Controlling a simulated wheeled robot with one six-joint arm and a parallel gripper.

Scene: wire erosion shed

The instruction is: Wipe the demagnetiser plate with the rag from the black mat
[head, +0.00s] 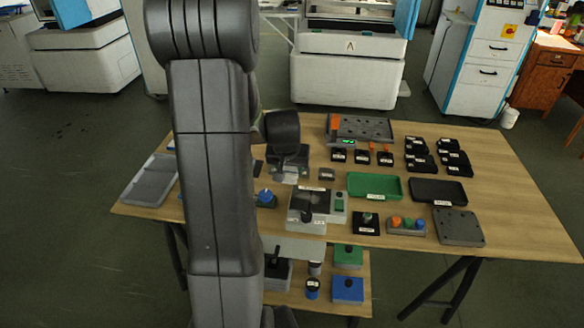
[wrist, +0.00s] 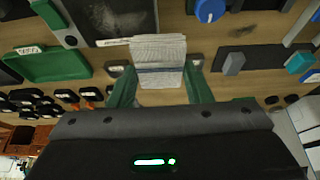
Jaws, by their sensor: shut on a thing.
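My gripper (wrist: 160,74) has green fingers, seen in the wrist view, and is shut on a folded white rag (wrist: 158,50) with a blue-grey stripe. In the head view my gripper (head: 288,163) is over the middle of the table, partly hidden by its own wrist. The demagnetiser appears to be the grey box with a dark, smudged plate (wrist: 112,20), just beyond the rag's left end in the wrist view. In the head view this box (head: 308,225) stands at the front of the table, nearer than the gripper. I cannot pick out the black mat with certainty.
A green tray (head: 375,186) and a black tray (head: 438,190) lie right of the box. A blue knob (head: 266,198) stands to its left, and a grey tray (head: 150,182) lies at the left edge. Several small black blocks (head: 418,158) sit at the back right.

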